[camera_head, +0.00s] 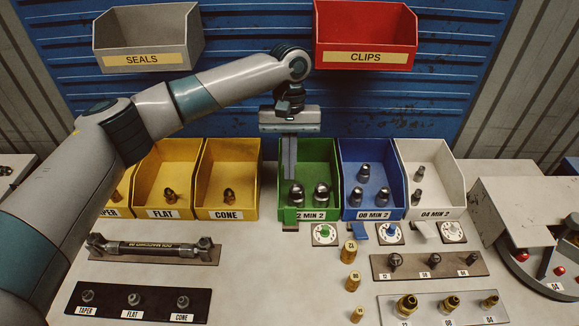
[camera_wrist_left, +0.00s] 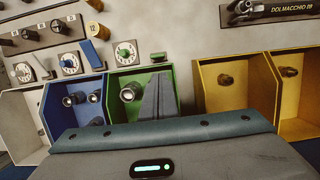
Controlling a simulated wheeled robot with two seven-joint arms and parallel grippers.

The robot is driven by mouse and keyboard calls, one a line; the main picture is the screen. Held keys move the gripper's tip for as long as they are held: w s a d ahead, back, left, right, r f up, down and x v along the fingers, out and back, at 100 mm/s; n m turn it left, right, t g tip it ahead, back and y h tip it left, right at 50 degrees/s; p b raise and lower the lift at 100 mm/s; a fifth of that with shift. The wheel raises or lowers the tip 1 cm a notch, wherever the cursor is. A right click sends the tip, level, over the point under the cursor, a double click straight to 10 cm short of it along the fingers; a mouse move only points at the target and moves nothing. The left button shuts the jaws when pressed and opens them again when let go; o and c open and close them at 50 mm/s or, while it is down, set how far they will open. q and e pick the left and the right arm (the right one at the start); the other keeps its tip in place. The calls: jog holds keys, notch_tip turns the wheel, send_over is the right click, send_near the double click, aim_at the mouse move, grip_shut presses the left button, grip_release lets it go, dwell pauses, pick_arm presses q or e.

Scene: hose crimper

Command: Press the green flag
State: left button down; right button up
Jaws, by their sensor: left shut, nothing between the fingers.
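The green flag (camera_head: 290,228) is a small dark tab at the front foot of the green bin (camera_head: 298,214), left of a white dial with a green knob (camera_head: 324,233). In the left wrist view the flag (camera_wrist_left: 158,57) shows as a dark tab beyond the fingers, beside the dial (camera_wrist_left: 125,52). My left gripper (camera_head: 289,177) points down with its fingers together and empty. It is over the left part of the green bin, behind and above the flag, apart from it. In the left wrist view the fingers (camera_wrist_left: 159,78) overlap the bin's side. My right gripper is not shown.
A blue bin (camera_head: 372,213) and a white bin (camera_head: 420,213) stand right of the green one, with a blue flag (camera_head: 357,233) and a white flag (camera_head: 425,231). Yellow bins (camera_head: 228,213) stand left. Several brass ferrules (camera_head: 349,252) stand in front.

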pick_arm(q)
jog(key=p, duration=0.3)
send_over(290, 216)
jog(key=w, duration=0.3)
jog(key=w+x, duration=0.2)
jog(key=x, duration=0.5)
jog(key=shift+s+a+f, duration=0.1)
jog(key=shift+s+f, duration=0.05)
jog(key=shift+f, duration=0.5)
